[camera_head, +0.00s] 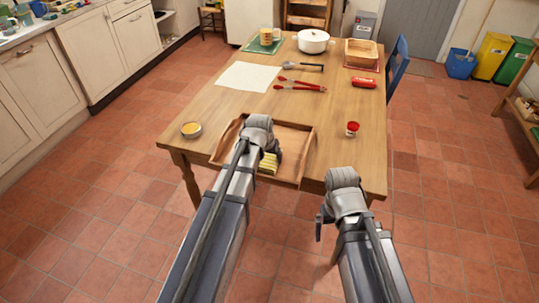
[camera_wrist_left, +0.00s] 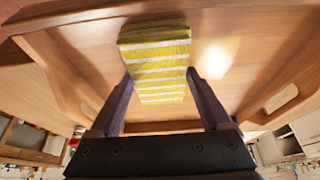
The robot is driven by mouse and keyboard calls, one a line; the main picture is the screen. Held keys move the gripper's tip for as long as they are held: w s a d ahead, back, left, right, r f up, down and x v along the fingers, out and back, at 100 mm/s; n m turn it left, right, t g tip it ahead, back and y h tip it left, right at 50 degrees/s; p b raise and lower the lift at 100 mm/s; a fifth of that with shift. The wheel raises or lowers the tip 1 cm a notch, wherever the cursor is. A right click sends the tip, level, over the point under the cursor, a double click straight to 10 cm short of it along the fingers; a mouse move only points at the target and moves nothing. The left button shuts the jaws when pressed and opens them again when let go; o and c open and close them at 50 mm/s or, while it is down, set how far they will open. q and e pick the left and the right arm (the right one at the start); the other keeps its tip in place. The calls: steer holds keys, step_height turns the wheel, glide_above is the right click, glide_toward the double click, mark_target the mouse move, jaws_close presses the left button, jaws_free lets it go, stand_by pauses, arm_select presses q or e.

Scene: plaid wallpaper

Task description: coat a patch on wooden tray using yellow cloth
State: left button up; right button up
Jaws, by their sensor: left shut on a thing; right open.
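The wooden tray (camera_head: 296,140) lies at the near edge of the table, and its raised rim and handle slots show in the left wrist view (camera_wrist_left: 70,65). My left gripper (camera_head: 266,156) is over the tray, shut on the folded yellow-and-white striped cloth (camera_head: 268,164). The cloth also shows between the fingers in the left wrist view (camera_wrist_left: 157,62). It is at or close to the tray floor; contact is not clear. A bright glossy spot shows on the wood beside it. My right gripper (camera_head: 319,224) is open and empty, off the table's near edge.
A small tin with yellow contents (camera_head: 191,129) stands left of the tray, and a red-lidded jar (camera_head: 352,129) right of it. Farther back are a pale sheet (camera_head: 247,77), red tongs (camera_head: 300,85), a red object (camera_head: 364,82), a white pot (camera_head: 313,41) and a wooden box (camera_head: 361,52).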

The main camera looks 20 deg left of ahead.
mark_target(266, 164)
arm_select(q)
steer(key=shift+s+r, duration=0.1)
steer(key=shift+s, duration=1.5)
steer(key=shift+a, duration=0.1)
steer(key=shift+w, duration=0.1)
steer(key=shift+w, duration=1.95)
step_height(266, 164, up, 6)
steer(key=p, duration=0.6)
